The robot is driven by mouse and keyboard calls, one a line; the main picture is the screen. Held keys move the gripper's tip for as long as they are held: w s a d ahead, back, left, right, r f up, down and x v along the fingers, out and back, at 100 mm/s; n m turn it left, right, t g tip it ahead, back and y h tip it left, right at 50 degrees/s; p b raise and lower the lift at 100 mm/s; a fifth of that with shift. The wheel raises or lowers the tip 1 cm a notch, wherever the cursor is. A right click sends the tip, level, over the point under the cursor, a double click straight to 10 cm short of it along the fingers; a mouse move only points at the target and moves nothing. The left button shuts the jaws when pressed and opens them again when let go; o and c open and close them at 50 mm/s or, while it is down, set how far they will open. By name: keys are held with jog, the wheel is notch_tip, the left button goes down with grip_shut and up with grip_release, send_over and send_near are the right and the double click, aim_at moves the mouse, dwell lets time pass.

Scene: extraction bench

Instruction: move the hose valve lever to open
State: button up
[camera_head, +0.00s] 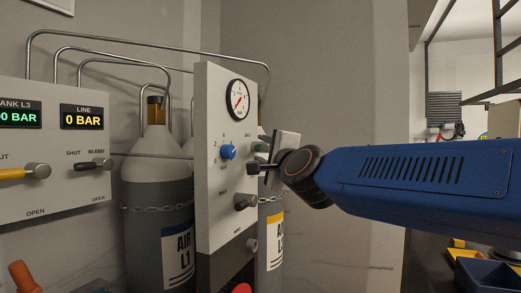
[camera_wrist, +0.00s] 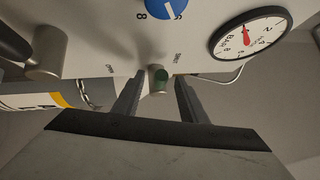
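A green-tipped lever or knob (camera_wrist: 161,76) on a grey hub sits on the pale panel between labels that seem to read SHUT and OPEN in the wrist view. The green part (camera_head: 261,147) also shows beside the panel's right edge in the head view. Whether it is the hose valve lever I cannot read. My gripper (camera_wrist: 160,76) is open, one finger either side of the green part, with gaps visible. In the head view my gripper (camera_head: 253,168) reaches the panel from the right, partly hiding the area around the green part.
The panel (camera_head: 216,110) carries a pressure gauge (camera_head: 238,99), a blue knob (camera_head: 228,152) and a lower grey hub (camera_head: 245,201). A chained AIR L1 cylinder (camera_head: 158,205) stands behind it. Another panel (camera_head: 50,140) with two levers is at left. Blue bins (camera_head: 487,274) lie at lower right.

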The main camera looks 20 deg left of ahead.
jog(key=shift+x, duration=1.05)
jog(key=shift+c, duration=0.4)
grip_shut()
jog(key=shift+f+n, duration=0.2)
jog(key=shift+n, duration=0.1)
jog(key=w+f+n+g+y, duration=0.2)
jog(key=n+g+y, duration=0.5)
jog(key=n, duration=0.8)
jog(key=w+f+n+g+y, duration=0.2)
jog(key=n+g+y, duration=0.5)
jog(key=n, duration=0.8)
jog(key=shift+w+d+g, duration=0.2)
jog(key=shift+w+g, duration=0.2)
jog(key=shift+g, duration=1.5)
jog(key=shift+n+g, duration=0.4)
jog(key=shift+g, duration=0.1)
